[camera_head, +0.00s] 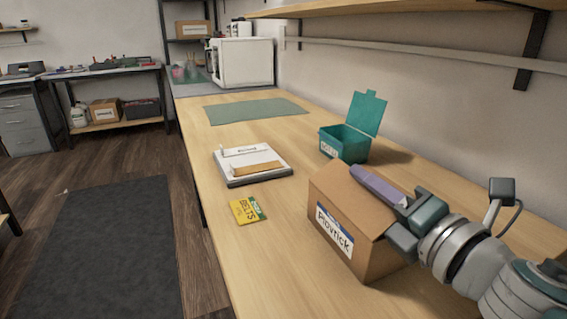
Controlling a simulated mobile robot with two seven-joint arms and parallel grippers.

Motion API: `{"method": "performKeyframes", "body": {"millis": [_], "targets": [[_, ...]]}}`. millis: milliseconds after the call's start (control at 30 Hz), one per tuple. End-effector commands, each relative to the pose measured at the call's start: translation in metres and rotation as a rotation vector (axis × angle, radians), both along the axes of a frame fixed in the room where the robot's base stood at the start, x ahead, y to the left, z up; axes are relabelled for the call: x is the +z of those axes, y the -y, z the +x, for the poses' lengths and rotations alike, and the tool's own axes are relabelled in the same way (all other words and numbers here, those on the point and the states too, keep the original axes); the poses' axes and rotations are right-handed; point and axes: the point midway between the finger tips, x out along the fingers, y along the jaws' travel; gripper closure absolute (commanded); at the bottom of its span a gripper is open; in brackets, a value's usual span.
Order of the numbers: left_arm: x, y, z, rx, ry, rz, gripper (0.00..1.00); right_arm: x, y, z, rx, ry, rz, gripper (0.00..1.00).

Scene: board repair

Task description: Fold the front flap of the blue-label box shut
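The brown cardboard box (340,196) stands on the wooden workbench, with a white and blue label (334,233) on the side facing left. Its top looks flat and covered at the left; the right part of the top is hidden behind a purple bar-shaped thing and my gripper. I see no flap standing up. My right gripper (409,220) is at the right end of the box top, at the near end of the purple thing (378,185). Whether its fingers are closed on that thing is unclear. My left gripper is out of view.
An open teal box (345,145) stands behind the cardboard box. A white and grey device (251,165) and a yellow card (246,210) marked BELTS lie to the left. A green mat (257,110) is farther back. The bench's near left area is clear.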

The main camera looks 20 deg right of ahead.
Motion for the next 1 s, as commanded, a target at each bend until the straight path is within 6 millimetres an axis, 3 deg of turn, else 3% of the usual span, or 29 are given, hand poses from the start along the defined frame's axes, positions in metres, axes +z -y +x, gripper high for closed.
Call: {"method": "performKeyframes", "body": {"millis": [233, 400, 1000], "targets": [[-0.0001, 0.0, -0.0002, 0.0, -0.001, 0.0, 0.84, 0.0001, -0.0003, 0.0, 0.0, 0.0, 0.0, 0.84], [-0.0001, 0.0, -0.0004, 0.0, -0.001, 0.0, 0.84, 0.0001, -0.0002, 0.0, 0.0, 0.0, 0.0, 1.0], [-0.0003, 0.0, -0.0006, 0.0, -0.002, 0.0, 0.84, 0.0002, -0.0001, 0.0001, -0.001, 0.001, 0.0, 1.0]]}}
